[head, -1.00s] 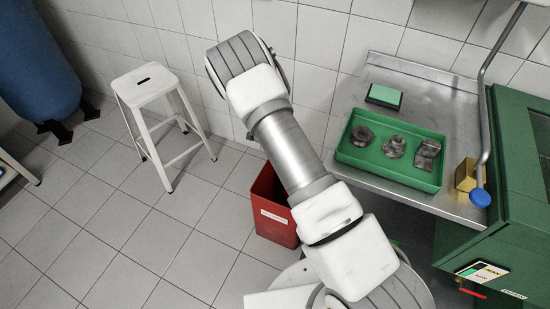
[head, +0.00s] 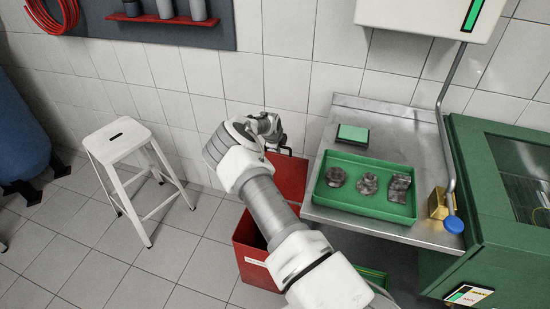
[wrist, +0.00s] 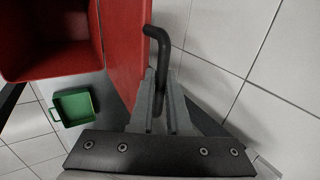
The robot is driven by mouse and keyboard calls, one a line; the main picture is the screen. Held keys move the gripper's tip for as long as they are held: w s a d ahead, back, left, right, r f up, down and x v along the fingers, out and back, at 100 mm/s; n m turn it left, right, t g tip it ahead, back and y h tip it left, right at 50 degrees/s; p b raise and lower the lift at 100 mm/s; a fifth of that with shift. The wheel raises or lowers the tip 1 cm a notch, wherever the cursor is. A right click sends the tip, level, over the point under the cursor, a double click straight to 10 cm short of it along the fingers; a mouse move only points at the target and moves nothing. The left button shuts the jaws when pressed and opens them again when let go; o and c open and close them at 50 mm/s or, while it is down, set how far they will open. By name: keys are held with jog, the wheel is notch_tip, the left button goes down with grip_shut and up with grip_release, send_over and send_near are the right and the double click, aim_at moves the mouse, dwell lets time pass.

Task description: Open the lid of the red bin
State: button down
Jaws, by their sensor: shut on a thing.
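The red bin (head: 258,265) stands on the floor left of the steel bench, with a white label on its front and a dark open mouth. Its red lid (head: 287,178) stands raised, close to upright, near the wall. In the wrist view the bin (wrist: 45,65) is open at upper left and the lid (wrist: 124,45) shows nearly edge-on. My gripper (wrist: 160,92) is shut on the lid's black bent handle (wrist: 159,48). In the head view my gripper (head: 282,149) is at the lid's top edge; my arm hides part of the bin and lid.
The steel bench (head: 345,222) holds a green tray (head: 350,203) of dark metal parts. A green cabinet (head: 480,220) stands at right, a white stool (head: 120,145) at left. A green container (wrist: 73,107) is on the floor. The tiled wall is close behind the lid.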

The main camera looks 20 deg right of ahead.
jog(key=shift+w+d+f+b, duration=0.1)
jog(key=shift+w+d+b, duration=0.4)
jog(key=shift+w, duration=0.35)
jog(key=c, duration=0.9)
grip_release()
jog(key=shift+d, duration=0.1)
jog(key=shift+s, duration=0.1)
jog(key=p+v, duration=0.2)
jog(key=v, duration=1.5)
jog(key=shift+r, duration=0.3)
